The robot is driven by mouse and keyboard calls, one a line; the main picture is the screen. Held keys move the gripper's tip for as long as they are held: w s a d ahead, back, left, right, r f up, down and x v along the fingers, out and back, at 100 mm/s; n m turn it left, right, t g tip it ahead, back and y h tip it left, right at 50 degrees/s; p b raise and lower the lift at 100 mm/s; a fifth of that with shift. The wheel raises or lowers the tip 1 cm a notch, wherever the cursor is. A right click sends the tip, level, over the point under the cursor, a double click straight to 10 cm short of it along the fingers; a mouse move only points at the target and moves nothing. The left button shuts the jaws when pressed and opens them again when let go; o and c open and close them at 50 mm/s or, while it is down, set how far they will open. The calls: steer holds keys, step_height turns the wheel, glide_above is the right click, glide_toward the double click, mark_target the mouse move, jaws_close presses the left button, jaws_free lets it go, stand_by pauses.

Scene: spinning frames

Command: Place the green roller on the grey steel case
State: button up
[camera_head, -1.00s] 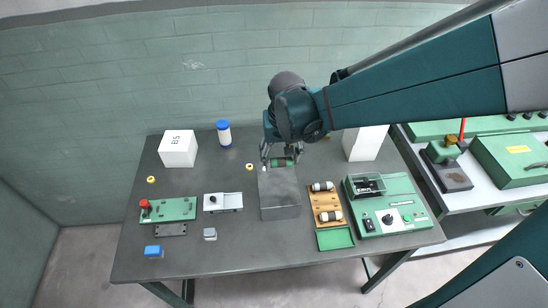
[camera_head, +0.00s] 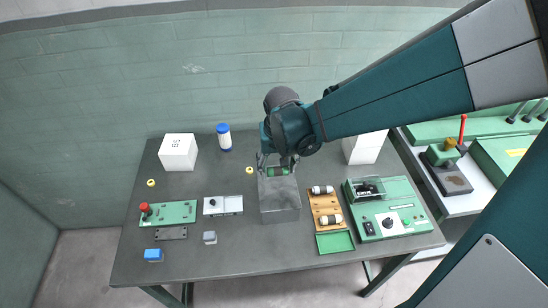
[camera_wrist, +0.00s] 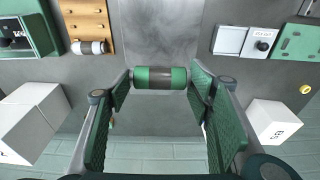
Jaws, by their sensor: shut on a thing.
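The green roller (camera_wrist: 160,78), with a dark middle band, lies crosswise between the two fingertips of my gripper (camera_wrist: 161,79) in the wrist view. My gripper is shut on it, one finger at each end. In the head view the roller (camera_head: 278,171) shows below my gripper (camera_head: 277,165), at the far end of the grey steel case (camera_head: 280,200). The case top (camera_wrist: 160,30) also shows in the wrist view, just beyond the roller. I cannot tell whether the roller touches the case.
A wooden rack (camera_head: 327,208) with two white-and-dark rollers stands right of the case, beside a green device (camera_head: 388,208). A small grey-white box (camera_head: 223,204) is to the left. White boxes (camera_head: 178,152) and a blue-capped bottle (camera_head: 224,137) stand behind.

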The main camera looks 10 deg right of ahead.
steer(key=shift+f, duration=1.2)
steer(key=shift+f, duration=0.15)
steer(key=shift+f, duration=1.95)
steer(key=shift+f, duration=0.15)
steer(key=o, duration=0.9)
steer(key=shift+o, duration=0.2)
step_height(320, 180, up, 12)
steer(key=s, duration=0.2)
steer(key=shift+w, duration=0.1)
